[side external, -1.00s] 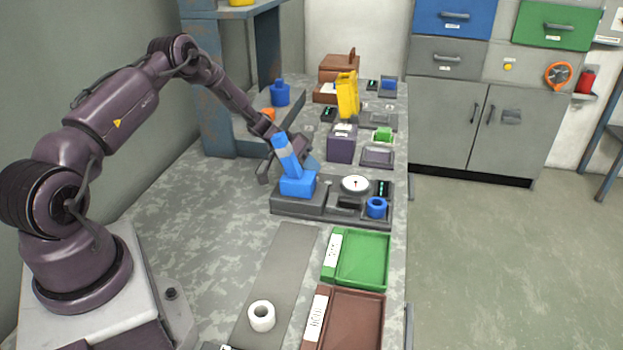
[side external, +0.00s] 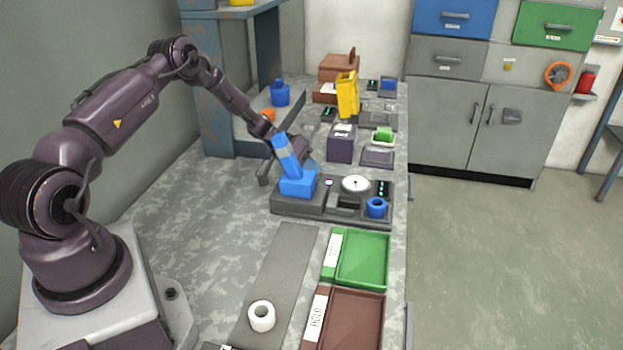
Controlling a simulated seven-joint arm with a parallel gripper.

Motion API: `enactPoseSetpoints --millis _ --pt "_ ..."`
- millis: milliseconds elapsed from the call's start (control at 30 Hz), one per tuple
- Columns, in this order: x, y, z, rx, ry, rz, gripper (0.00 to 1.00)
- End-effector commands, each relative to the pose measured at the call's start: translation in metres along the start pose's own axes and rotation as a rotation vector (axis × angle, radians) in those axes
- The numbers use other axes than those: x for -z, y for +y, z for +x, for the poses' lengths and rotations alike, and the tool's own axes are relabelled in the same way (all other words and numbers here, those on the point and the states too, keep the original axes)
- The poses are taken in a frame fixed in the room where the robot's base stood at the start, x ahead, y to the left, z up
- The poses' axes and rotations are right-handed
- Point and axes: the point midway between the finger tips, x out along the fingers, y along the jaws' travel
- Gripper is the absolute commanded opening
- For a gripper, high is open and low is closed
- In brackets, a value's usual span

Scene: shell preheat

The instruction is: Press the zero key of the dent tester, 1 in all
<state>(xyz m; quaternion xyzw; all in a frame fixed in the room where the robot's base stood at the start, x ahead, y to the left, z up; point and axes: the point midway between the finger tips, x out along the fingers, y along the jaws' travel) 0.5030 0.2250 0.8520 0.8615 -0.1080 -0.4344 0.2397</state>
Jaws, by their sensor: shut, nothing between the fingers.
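The dent tester (side external: 345,213) is a dark grey unit on the bench. It carries a blue upright piece (side external: 290,165) leaning left, a round white dial (side external: 355,184), a small dark panel with green marks (side external: 383,188) and a blue ring-shaped cup (side external: 376,207). A small lit green spot (side external: 328,182) shows between the blue piece and the dial. I cannot tell whether it is the zero key. My gripper (side external: 313,166) is shut and empty just behind the blue piece, which partly hides it. Contact between the fingertips and the tester cannot be made out.
A green tray (side external: 384,262) and a brown tray (side external: 380,318) lie in front of the tester. A white ring (side external: 262,316) sits on a grey strip (side external: 275,265). A purple box (side external: 341,146) and a yellow upright item (side external: 347,95) stand behind. The bench's left part is clear.

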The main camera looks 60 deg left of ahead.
Motion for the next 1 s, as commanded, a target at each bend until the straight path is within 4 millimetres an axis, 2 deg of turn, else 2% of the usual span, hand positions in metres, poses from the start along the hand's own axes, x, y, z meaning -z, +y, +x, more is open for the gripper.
enactPoseSetpoints --millis 233,633,1000 --pt "0.006 0.006 -0.009 0.0 -0.001 0.0 0.0" --pt "0.008 0.009 -0.012 0.0 0.0 0.001 0.0" --pt "0.026 0.027 -0.037 -0.001 0.0 0.002 0.0"
